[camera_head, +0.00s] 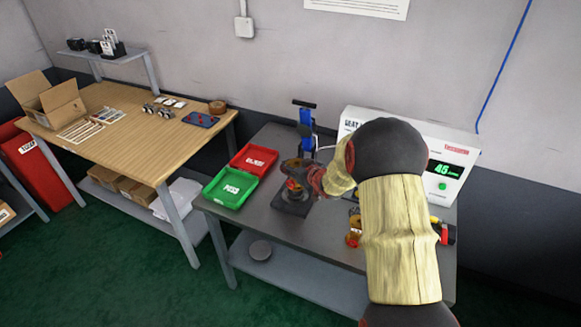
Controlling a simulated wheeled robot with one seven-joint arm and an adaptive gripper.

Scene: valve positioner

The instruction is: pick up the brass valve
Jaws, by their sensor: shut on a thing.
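My gripper (293,178) is at the middle of the grey metal table, reached over from the right by my arm. It points down over a dark square fixture base (291,206). A small brass-orange part, which looks like the brass valve (294,187), shows at the fingertips just above that base. My gripper is shut on it. The fingers cover much of the valve, and I cannot tell whether it still touches the fixture.
A green tray (231,204) and a red tray (240,158) sit left of the fixture. A blue upright clamp (306,125) stands behind it. A white console (455,155) with a green display stands at the back right. A red-and-yellow tool (446,232) lies at the right.

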